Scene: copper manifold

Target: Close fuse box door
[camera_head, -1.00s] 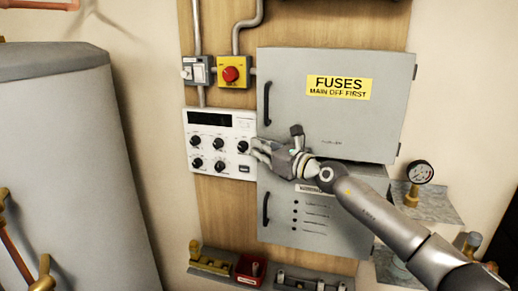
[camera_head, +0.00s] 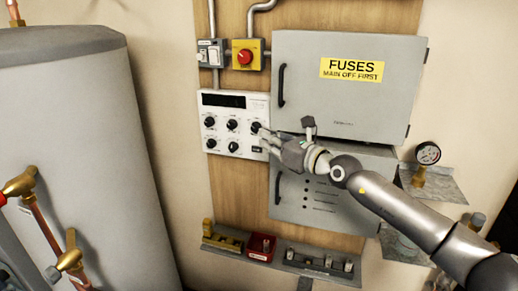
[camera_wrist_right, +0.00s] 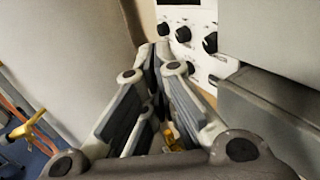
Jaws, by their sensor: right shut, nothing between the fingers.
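The fuse box door (camera_head: 375,100) is a grey panel with a yellow "FUSES MAIN OFF FIRST" label and a dark vertical handle (camera_head: 281,86) at its left edge. It looks flush or nearly flush with its box; I cannot tell a small gap. My right gripper (camera_head: 266,137) is shut and empty, in front of the gap between the fuse box and the lower grey box (camera_head: 330,200), beside the white control panel. In the right wrist view my right gripper (camera_wrist_right: 160,55) points toward the panel's knobs. My left gripper is not in view.
The white knob panel (camera_head: 222,140) and a red button on a yellow box (camera_head: 245,57) are left of the fuse box. A pressure gauge (camera_head: 428,153) sits at right. A shelf (camera_head: 320,262) is below. A large grey tank (camera_head: 80,140) stands at left.

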